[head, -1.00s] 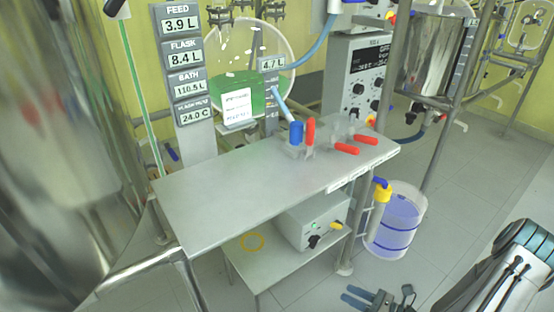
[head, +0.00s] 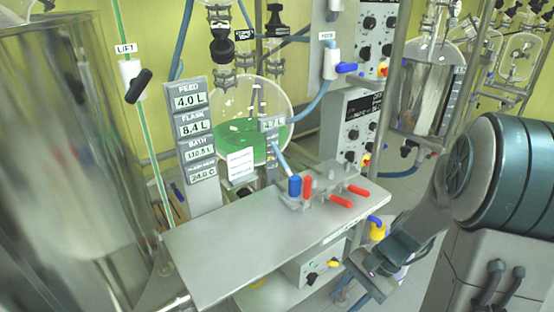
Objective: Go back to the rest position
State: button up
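My gripper (head: 347,288) is at the lower right of the head view, low beside the front right corner of the metal table (head: 215,262). Its two bluish fingers look apart, with nothing seen between them. My arm rises from it to the right. The bucket behind it is mostly hidden.
A valve block with blue (head: 295,187) and red handles (head: 340,202) sits on the table. A control box (head: 312,262) is on the lower shelf. A round flask (head: 250,130) with green liquid stands behind. A large steel vessel (head: 60,150) fills the left.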

jog(key=s+r+n+t+h+p, duration=0.2)
jog(key=r+n+h+p, duration=0.1)
jog(key=r, duration=0.8)
jog(key=s+r+n+t+h+p, duration=0.2)
jog(key=r+n+t+h+p, duration=0.1)
jog(key=r, duration=0.7)
jog(key=n+h+p, duration=0.1)
jog(key=n+p, duration=0.1)
jog(key=n, duration=0.1)
jog(key=shift+s+a+r+n, duration=0.25)
jog(key=shift+r+n, duration=0.05)
jog(key=shift+r, duration=0.05)
